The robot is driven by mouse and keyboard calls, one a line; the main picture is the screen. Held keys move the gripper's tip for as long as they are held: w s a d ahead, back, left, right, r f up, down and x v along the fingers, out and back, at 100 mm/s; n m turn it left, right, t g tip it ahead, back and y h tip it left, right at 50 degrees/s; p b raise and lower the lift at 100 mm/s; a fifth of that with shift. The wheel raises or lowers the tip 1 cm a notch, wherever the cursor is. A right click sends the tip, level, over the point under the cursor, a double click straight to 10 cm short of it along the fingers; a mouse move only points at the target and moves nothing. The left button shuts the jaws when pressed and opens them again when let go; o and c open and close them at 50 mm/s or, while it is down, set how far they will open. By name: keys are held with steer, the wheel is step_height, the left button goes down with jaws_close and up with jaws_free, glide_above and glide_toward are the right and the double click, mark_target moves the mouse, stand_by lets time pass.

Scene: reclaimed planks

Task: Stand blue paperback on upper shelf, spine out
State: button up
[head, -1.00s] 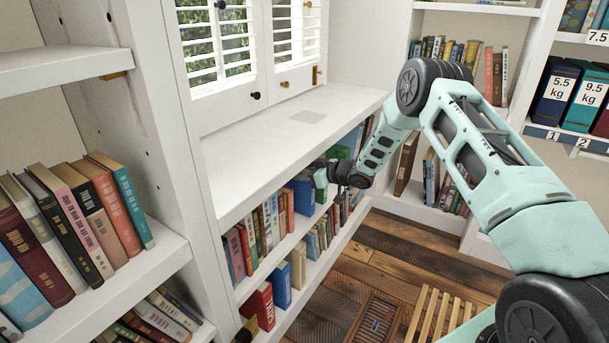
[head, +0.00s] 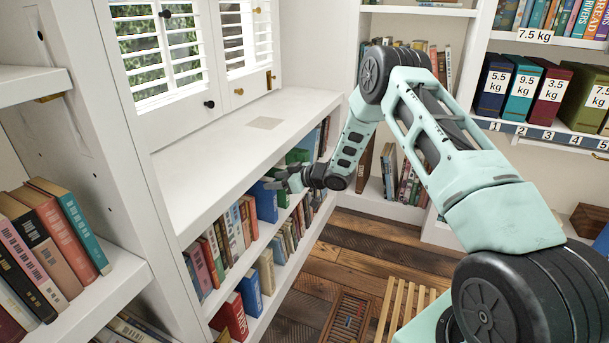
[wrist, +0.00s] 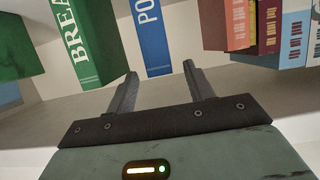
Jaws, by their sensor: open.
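A blue paperback (head: 265,201) stands upright on the upper shelf of the low bookcase in the head view, to the left of my gripper. In the wrist view a blue spine with white letters (wrist: 153,38) faces me beyond the gap between the fingers, probably the same book. My gripper (head: 284,180) is at the front of that upper shelf, and its fingers also show in the wrist view (wrist: 160,72). They are open with nothing between them. The book's lower end is close to the fingertips; I cannot tell whether they touch.
A green book (wrist: 80,42) stands left of the blue spine, with a gap between. Red and other books (wrist: 262,28) stand to the right. Another blue book (head: 250,293) is on the lower shelf. The bookcase top (head: 215,165) is mostly bare.

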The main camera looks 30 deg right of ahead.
steer(key=p+v, duration=0.2)
steer(key=v, duration=1)
steer(key=shift+s, duration=0.15)
steer(key=shift+r, duration=0.15)
steer(key=s+a+r+m+g+h, duration=0.35)
steer(key=s+r+h, duration=0.3)
steer(key=r, duration=0.25)
steer(key=s+a+r+m+g+h, duration=0.1)
steer(key=s+a+g, duration=0.15)
steer(key=s, duration=0.35)
steer(key=s+a+r+m+g, duration=0.1)
steer(key=s+a+r, duration=0.15)
steer(key=s, duration=0.35)
steer(key=s+a+m+g+h, duration=0.1)
steer(key=s+a+g, duration=0.15)
steer(key=s, duration=0.45)
steer(key=s+a+r+n+g+y, duration=0.1)
steer(key=s+a+n, duration=0.3)
steer(key=s+a, duration=0.45)
steer(key=s+a+r+n+g, duration=0.1)
steer(key=s+a+n, duration=0.4)
steer(key=a, duration=0.6)
step_height(320, 180, up, 24)
steer(key=m+p, duration=0.1)
steer(key=p, duration=2.3)
steer(key=shift+s+d+m, duration=0.15)
steer(key=shift+d+m, duration=0.2)
